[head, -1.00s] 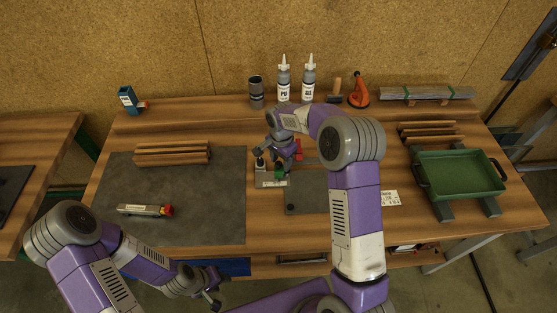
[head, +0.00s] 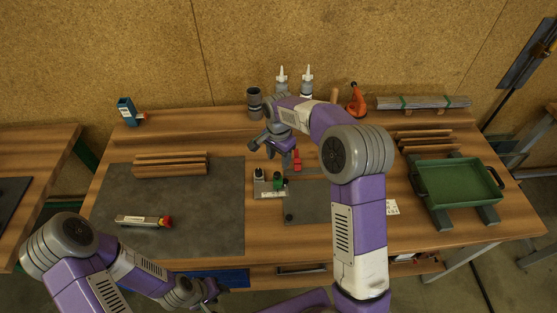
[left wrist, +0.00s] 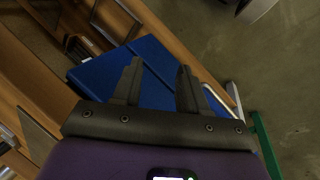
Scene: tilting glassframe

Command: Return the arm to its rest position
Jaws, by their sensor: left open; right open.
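My right gripper (head: 262,146) is open and empty in the head view. It hangs above the bench, behind and a little above a small tray of items (head: 270,189) with dark and green tops. My left gripper (head: 214,295) is low at the bench's front edge. In the left wrist view its two fingers (left wrist: 155,85) stand apart with nothing between them. A blue surface (left wrist: 105,75) lies beyond them.
The bench carries a grey mat (head: 200,215) with wooden strips (head: 170,164) and a red-tipped tool (head: 143,221). A green tray (head: 455,183) stands at right. Bottles (head: 307,82), a dark cup (head: 254,103) and an orange tool (head: 355,100) line the back.

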